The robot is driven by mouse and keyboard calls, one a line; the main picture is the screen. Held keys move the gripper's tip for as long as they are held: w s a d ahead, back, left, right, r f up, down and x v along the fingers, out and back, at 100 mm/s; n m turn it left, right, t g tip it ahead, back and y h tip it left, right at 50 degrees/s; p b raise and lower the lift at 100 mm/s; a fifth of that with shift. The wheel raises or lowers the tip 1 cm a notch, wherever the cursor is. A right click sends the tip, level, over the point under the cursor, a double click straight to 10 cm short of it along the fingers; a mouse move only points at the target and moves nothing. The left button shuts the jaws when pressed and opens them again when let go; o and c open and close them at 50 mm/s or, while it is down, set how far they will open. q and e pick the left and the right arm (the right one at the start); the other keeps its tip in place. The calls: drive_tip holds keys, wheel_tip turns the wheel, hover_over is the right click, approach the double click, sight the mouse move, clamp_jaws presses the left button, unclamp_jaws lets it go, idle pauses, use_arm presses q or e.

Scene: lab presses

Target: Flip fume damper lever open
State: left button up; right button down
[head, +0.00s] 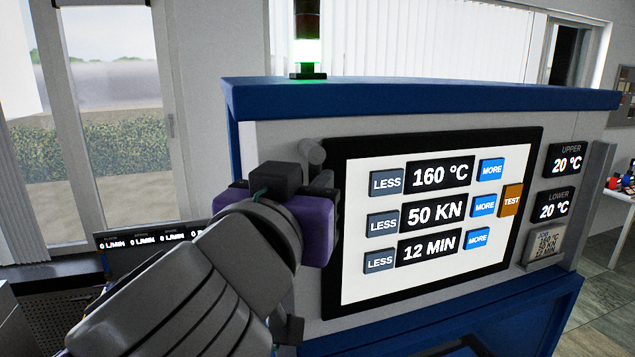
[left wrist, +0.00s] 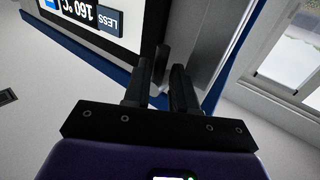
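A grey lever (head: 312,152) with a rounded end stands at the left edge of the press front, beside the screen. My left gripper (head: 322,180) is right at it, its purple body covering the panel below the lever. In the left wrist view the lever (left wrist: 160,64) shows between the two dark fingertips of my left gripper (left wrist: 159,76), with a gap between the fingers. The fingers look open around it; contact cannot be made out. The lever's base is hidden in the head view. My right gripper is not in view.
The press (head: 420,95) has a large screen (head: 375,285) with LESS and MORE buttons right of my gripper. A lit green lamp (head: 307,50) stands on top. A small flow display (head: 125,240) is at the left, below a window. A white table (head: 622,195) stands far right.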

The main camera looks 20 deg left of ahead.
use_arm(q)
drive_tip(key=shift+w, duration=0.35)
drive_tip(key=shift+c, duration=1.4)
clamp_jaws()
drive_tip(key=shift+f, duration=0.1)
